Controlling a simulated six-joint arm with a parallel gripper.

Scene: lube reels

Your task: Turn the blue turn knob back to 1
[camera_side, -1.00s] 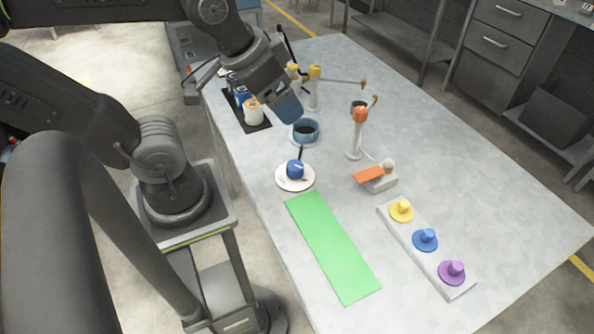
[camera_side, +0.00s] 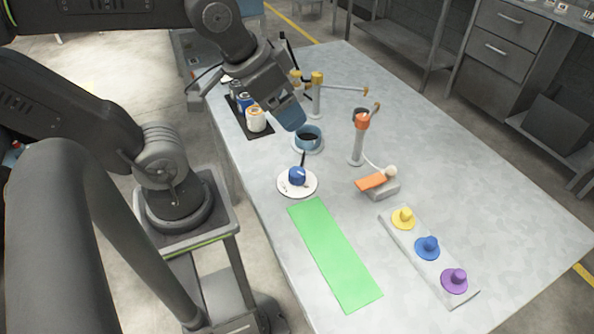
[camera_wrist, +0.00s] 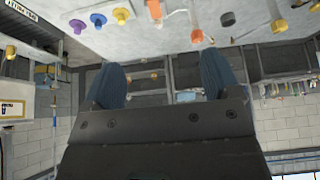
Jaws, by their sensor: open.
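The blue turn knob (camera_side: 427,246) sits in the middle of a pale grey strip (camera_side: 404,246) on the table's right part, between a yellow knob (camera_side: 403,218) and a purple knob (camera_side: 454,280). Its mark and setting are too small to read. My gripper (camera_side: 291,115) is above the blue cup, far up and left of the knob, touching no knob. The wrist view shows its two blue fingers (camera_wrist: 162,60) spread apart with nothing between them.
Below my gripper is a blue cup (camera_side: 308,140) on a saucer. A flat green mat (camera_side: 335,255) lies left of the knobs. The table's right side is clear.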

